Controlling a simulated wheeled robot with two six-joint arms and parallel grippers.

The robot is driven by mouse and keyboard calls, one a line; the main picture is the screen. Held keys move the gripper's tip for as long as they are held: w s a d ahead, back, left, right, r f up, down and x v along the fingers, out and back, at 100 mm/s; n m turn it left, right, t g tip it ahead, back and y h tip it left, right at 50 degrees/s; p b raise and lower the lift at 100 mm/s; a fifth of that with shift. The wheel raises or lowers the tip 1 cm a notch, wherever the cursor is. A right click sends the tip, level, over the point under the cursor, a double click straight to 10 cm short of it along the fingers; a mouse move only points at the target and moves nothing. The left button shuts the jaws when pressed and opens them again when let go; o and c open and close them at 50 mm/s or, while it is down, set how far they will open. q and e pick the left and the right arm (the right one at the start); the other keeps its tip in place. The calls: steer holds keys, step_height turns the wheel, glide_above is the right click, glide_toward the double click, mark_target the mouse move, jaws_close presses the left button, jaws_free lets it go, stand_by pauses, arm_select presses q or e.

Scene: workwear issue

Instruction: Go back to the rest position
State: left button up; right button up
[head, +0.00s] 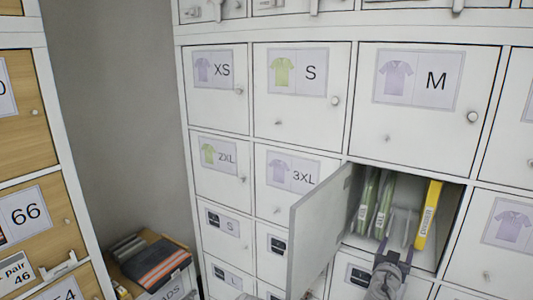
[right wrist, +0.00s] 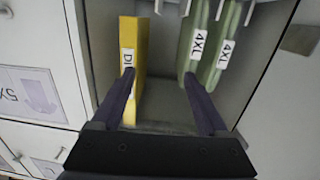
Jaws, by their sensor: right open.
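My right gripper (head: 400,240) reaches into an open compartment (head: 452,215) of the white cabinet. In the right wrist view its two dark fingers (right wrist: 160,80) are spread, with nothing between them. In the head view, green packs (head: 376,205) stand left of the fingers and a yellow divider (head: 429,214) stands to their right. The right wrist view shows the yellow divider (right wrist: 130,60) by the left finger and the green packs (right wrist: 207,50), labelled 4XL, beyond the right finger. I cannot tell whether the fingers touch them. My left gripper is not in view.
The compartment's white door (head: 318,232) stands open, left of my right gripper. Closed doors with size labels surround it, such as M (head: 415,100). A wooden-fronted locker (head: 25,190) stands at the left. A box with folded dark and orange clothing (head: 160,265) sits low between.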

steer(key=s+a+f+n+g+y, duration=0.2)
steer(key=s+a+f+g, duration=0.2)
steer(key=a+f, duration=0.35)
steer(key=s+a+f+n+g+y+b, duration=0.1)
steer(key=s+a+f+n+g+y, duration=0.15)
steer(key=s+a+f, duration=0.45)
steer(key=s+a+f+n+g+y, duration=0.2)
steer(key=a+f+g, duration=0.35)
steer(key=a, duration=0.35)
steer(key=s+a+f+n+g+y, duration=0.2)
steer(key=s+a+n, duration=0.2)
steer(key=s+a, duration=0.4)
